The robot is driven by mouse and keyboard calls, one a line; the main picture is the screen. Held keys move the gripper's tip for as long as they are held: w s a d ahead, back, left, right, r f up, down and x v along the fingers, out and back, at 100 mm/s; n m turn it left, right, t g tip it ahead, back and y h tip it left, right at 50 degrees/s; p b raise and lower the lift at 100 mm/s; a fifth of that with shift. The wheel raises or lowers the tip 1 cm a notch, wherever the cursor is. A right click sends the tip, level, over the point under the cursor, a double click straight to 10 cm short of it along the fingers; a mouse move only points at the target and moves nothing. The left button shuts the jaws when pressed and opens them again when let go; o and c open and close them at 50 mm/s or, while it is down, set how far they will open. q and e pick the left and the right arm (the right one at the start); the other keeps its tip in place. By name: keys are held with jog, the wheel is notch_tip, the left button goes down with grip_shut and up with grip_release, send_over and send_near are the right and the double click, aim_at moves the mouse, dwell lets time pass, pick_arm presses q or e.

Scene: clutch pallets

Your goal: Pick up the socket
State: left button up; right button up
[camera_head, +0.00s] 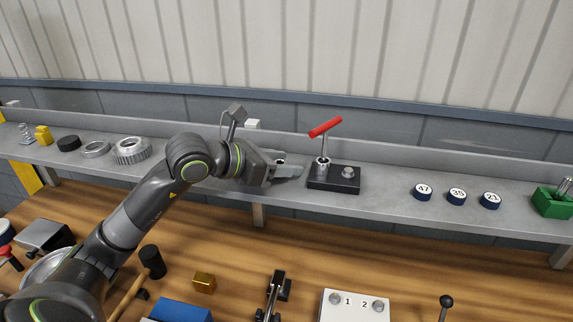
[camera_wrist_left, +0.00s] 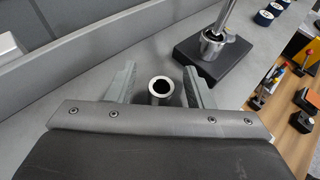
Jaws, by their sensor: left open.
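The socket, a small silver cylinder with a dark round hole in its top, stands upright on the grey shelf (camera_head: 390,188). In the left wrist view the socket (camera_wrist_left: 161,87) sits between the two fingers of my left gripper (camera_wrist_left: 160,70), with gaps on both sides. In the head view my left gripper (camera_head: 290,168) is open at the shelf and partly hides the socket. Just right of it is a black block (camera_head: 333,182) bearing a red-handled T-shaped tool (camera_head: 325,128) and a silver stud.
Round dark pieces with numbered white tops (camera_head: 456,196) and a green holder (camera_head: 552,203) stand farther right. Gears and rings (camera_head: 131,150) lie left. A small white block (camera_head: 252,124) is behind the arm. The wooden table (camera_head: 235,250) below carries a hammer and other parts.

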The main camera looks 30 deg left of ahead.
pick_arm(q)
jog(key=shift+s+r, duration=0.15)
jog(key=shift+s, duration=0.25)
jog(key=shift+c, duration=0.4)
jog(key=shift+s, duration=0.15)
jog(key=shift+c, duration=1.2)
jog(key=shift+w+a, duration=0.15)
jog(key=shift+w, duration=0.15)
jog(key=c, duration=0.5)
grip_shut()
pick_arm(e)
jog(key=shift+s+a, duration=0.15)
jog(key=shift+s, duration=0.4)
jog(key=shift+s+a, duration=0.15)
jog(key=shift+s, duration=0.4)
jog(key=shift+w+f, duration=0.1)
jog(key=shift+w, duration=0.05)
